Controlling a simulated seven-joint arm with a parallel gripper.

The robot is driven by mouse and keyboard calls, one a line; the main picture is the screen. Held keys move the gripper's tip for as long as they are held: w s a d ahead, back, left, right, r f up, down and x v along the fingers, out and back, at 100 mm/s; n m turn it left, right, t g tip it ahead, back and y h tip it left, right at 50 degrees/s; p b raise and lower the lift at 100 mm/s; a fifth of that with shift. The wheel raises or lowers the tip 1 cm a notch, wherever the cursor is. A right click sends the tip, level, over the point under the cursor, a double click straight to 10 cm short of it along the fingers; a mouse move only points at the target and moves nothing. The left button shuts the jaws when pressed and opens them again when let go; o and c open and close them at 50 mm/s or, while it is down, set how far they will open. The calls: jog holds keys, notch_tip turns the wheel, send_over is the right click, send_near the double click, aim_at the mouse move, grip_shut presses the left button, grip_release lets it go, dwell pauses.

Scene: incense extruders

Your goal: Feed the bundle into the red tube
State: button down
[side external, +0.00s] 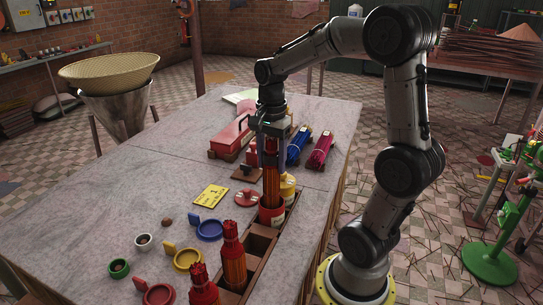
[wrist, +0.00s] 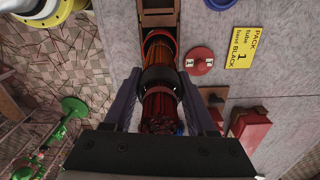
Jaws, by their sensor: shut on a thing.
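My gripper (side external: 270,143) is shut on a bundle of reddish-brown sticks (side external: 271,183) and holds it upright. The bundle also shows between my fingers in the wrist view (wrist: 160,112), with a dark band around it. The red tube (side external: 271,217) stands in the wooden rack directly below. In the wrist view the bundle's far end appears within the tube's red rim (wrist: 159,33); how deep it sits is hidden.
A yellow-and-white tube (side external: 288,187) is close behind.

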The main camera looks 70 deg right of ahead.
aim_at(272, 193)
jog(key=shift+f, duration=5.1)
jog(key=shift+c, duration=0.6)
grip_release()
jog(key=shift+r, duration=4.05)
